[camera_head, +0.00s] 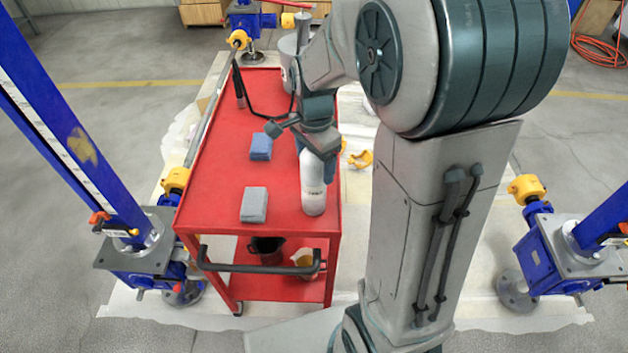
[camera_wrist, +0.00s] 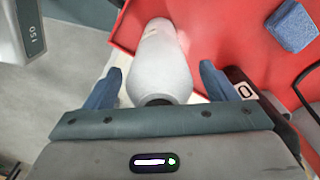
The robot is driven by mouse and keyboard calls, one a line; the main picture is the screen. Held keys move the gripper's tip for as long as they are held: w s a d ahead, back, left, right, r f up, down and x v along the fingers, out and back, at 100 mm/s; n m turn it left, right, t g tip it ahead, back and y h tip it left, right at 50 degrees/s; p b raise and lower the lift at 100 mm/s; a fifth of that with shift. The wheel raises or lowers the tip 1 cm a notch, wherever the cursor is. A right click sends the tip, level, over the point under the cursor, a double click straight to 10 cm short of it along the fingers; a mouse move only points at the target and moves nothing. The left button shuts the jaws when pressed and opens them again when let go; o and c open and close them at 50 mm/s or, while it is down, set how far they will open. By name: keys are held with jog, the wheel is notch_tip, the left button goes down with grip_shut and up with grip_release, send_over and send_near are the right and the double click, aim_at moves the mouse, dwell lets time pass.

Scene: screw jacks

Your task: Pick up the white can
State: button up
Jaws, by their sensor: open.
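The white can (camera_head: 313,185) stands upright near the right front edge of the red cart top (camera_head: 215,180). In the wrist view the white can (camera_wrist: 158,65) lies between the two blue fingers of my gripper (camera_wrist: 160,85), with a gap visible on each side. My gripper is open. In the head view my gripper (camera_head: 312,150) is at the upper part of the can, partly hidden by my arm. The can's top is hidden there.
A grey block (camera_head: 254,204) and a blue block (camera_head: 261,146) lie left of the can on the cart. A black bent tool (camera_head: 240,88) and a bucket (camera_head: 288,62) are farther back. Blue screw jacks (camera_head: 150,255) stand around the cart. A black container (camera_head: 267,250) is on the lower shelf.

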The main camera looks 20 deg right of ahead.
jog(key=c, duration=1.7)
